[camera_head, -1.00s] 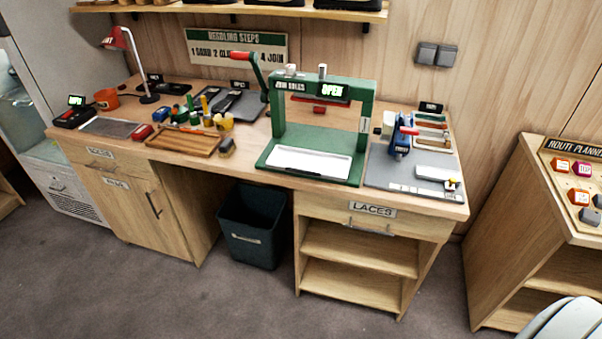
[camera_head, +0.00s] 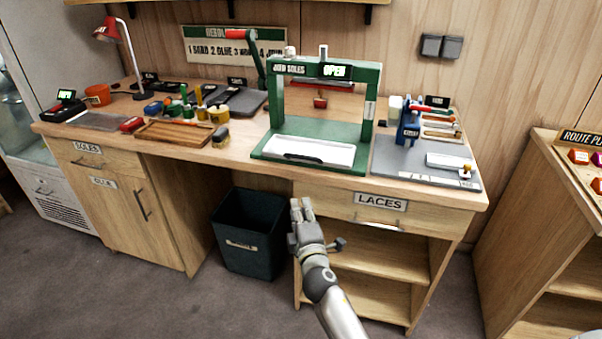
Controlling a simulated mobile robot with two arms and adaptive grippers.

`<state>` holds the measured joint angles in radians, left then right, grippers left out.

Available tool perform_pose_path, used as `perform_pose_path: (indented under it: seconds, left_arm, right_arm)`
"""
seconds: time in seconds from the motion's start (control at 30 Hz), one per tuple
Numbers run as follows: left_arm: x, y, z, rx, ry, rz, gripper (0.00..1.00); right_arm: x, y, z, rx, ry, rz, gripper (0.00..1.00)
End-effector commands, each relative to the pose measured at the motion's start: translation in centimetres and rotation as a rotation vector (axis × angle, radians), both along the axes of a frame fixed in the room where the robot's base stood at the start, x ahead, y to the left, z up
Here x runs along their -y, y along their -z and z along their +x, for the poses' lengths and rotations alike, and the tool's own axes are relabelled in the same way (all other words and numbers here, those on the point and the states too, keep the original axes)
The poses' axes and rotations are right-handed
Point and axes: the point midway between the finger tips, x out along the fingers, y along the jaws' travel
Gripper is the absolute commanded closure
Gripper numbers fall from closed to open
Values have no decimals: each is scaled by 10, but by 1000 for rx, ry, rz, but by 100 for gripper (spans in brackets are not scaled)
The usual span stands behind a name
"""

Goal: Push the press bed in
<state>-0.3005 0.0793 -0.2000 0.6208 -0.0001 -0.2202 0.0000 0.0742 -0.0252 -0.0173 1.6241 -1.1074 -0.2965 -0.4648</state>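The green press (camera_head: 372,80) stands on the workbench, and its display reads "OPEN". The press bed, a white rectangular tray (camera_head: 330,150), sits at the front of the green base, forward of the upright frame. A dark, flat shape shows along the bed's front edge. A red pressing block (camera_head: 320,102) hangs under the top beam, well above the bed. My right gripper (camera_head: 302,205) is in front of the bench, lower in the picture than the press and apart from it. Its fingers look close together and empty, but their opening is unclear. My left gripper is out of view.
A wooden tray (camera_head: 175,134) and a brush (camera_head: 220,136) lie left of the press. A grey mat (camera_head: 400,172) with a blue tool (camera_head: 408,125) is to its right. A dark bin (camera_head: 250,235) stands below, beside the laces drawer (camera_head: 381,204).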

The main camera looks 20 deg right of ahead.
Motion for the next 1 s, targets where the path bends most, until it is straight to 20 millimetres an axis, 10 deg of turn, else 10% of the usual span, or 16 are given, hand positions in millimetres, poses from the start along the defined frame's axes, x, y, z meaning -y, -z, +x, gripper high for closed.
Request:
perform_pose_path:
  seconds: [0.23, 1.0]
  left_arm:
    - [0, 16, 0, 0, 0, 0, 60]
    - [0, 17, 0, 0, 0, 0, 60]
  right_arm:
    - [16, -75, 2, 141, 63, -164, 80]
    - [45, -93, 99, 142, 63, -165, 80]
